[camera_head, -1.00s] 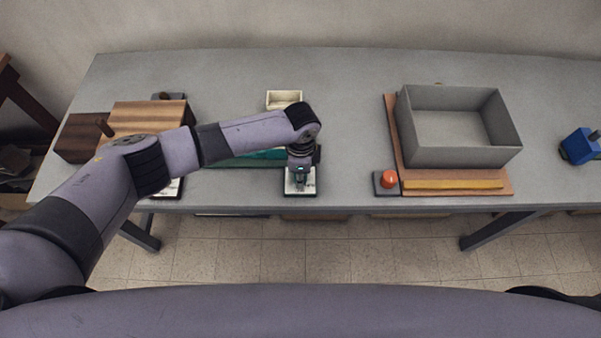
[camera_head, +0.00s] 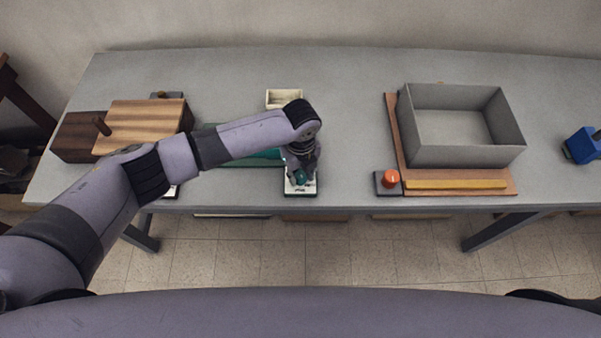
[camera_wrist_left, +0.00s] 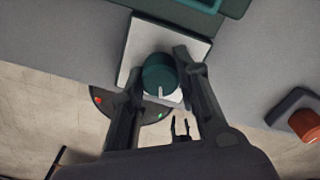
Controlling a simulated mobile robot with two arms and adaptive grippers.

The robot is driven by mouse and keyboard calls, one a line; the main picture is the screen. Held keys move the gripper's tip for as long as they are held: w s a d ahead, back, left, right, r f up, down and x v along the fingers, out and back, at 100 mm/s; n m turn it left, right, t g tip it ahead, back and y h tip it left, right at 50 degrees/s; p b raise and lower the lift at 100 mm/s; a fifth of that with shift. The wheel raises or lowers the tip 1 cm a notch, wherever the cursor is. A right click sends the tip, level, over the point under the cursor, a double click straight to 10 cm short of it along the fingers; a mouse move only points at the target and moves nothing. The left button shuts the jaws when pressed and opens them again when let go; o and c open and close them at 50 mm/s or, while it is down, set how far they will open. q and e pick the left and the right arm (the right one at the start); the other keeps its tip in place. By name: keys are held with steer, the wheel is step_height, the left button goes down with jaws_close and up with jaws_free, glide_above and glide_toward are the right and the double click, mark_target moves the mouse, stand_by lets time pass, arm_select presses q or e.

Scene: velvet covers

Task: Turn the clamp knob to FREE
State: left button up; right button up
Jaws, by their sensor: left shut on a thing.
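The clamp knob is a round teal knob (camera_wrist_left: 159,76) on a white plate (camera_wrist_left: 143,40) at the table's front edge. A pale pointer mark on the knob points toward the bottom of the left wrist view. In the head view, the knob (camera_head: 299,178) and its plate (camera_head: 291,191) are partly covered by my gripper. My left gripper (camera_wrist_left: 157,68) is shut on the knob, with one finger on each side; it also shows in the head view (camera_head: 303,170). The lettering on the plate is too small to read. My right gripper is not in view.
A teal tray (camera_head: 250,158) lies behind my left forearm, and a small cream box (camera_head: 284,98) stands farther back. An orange knob (camera_head: 390,178) is to the right, beside a grey open box (camera_head: 455,155). A striped wooden box (camera_head: 145,120) stands at left. The rear table is mostly clear.

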mark_target(301, 174)
arm_select(q)
steer(key=shift+m+b, duration=0.4)
steer(key=shift+m, duration=1.7)
steer(key=o, duration=1.2)
step_height(301, 174, up, 12)
steer(key=shift+r, duration=0.1)
